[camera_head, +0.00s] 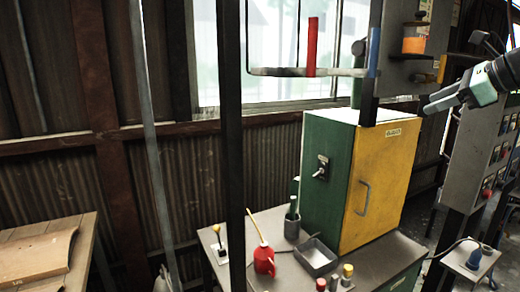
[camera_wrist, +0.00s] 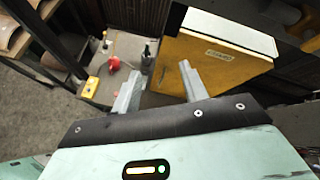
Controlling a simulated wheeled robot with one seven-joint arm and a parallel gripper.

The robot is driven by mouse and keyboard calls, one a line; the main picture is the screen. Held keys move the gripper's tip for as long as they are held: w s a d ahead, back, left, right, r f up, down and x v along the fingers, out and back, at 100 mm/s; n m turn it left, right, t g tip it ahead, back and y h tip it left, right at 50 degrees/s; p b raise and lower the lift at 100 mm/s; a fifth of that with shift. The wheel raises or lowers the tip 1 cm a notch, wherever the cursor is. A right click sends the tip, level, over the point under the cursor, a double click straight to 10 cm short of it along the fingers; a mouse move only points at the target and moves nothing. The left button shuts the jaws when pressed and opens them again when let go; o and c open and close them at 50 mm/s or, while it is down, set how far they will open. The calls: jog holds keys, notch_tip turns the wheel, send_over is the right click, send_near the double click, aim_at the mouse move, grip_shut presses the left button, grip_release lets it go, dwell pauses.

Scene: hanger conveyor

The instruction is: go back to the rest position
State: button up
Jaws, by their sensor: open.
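My gripper (camera_head: 430,107) is at the right of the head view, in the air to the right of the yellow cabinet door and level with the cabinet's top. In the wrist view my gripper (camera_wrist: 160,68) shows two grey fingers spread apart with nothing between them. Its fingers point towards the cabinet and bench, and it looks clear of them.
A green and yellow cabinet (camera_head: 383,180) stands on a bench with a red oil can (camera_head: 264,262) and a grey tray (camera_head: 316,256). A rail (camera_head: 280,72) with red (camera_head: 312,45) and blue (camera_head: 374,50) pieces hangs above. A control panel (camera_head: 480,150) stands right.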

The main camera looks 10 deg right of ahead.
jog(key=s+a+f+n+g+h, duration=0.25)
jog(key=s+a+f+n, duration=0.25)
jog(key=f+n, duration=0.35)
jog(key=s+a+f+n+g+h, duration=0.1)
jog(key=s+a+f+n+g, duration=0.3)
jog(key=f+n, duration=0.5)
jog(key=s+a+f+n+g+h, duration=0.1)
jog(key=s+a+f+n+g, duration=0.1)
jog(key=s+a+f+n, duration=0.7)
jog(key=s+a+n+g, duration=0.1)
jog(key=s+a+n, duration=0.2)
jog(key=s+a, duration=0.2)
jog(key=s+a+n+g, duration=0.1)
jog(key=s+a+n, duration=0.3)
jog(key=a, duration=0.7)
jog(key=shift+s+f+b, duration=0.45)
jog(key=shift+s, duration=0.7)
